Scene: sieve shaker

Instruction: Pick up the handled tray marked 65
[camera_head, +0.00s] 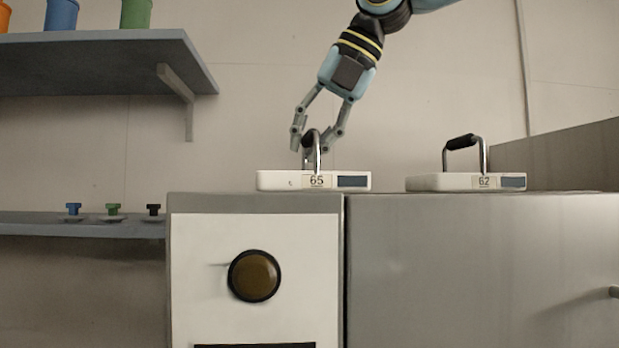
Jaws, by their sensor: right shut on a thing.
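The handled tray marked 65 (273,181) is white and flat, with a dark panel at the right of its front edge and an upright handle (317,158). It is at the top of the grey cabinet; I cannot tell whether it touches the surface. My right gripper (312,147) comes down from above and is shut on the handle of this tray. The fingers partly hide the handle's top. My left gripper is not in view.
A similar tray marked 62 (433,183) stands to the right on the grey cabinet (480,240), with a gap between the trays. A round dark knob (254,276) is on the white front panel. Shelves (100,62) with coloured containers hang at the left.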

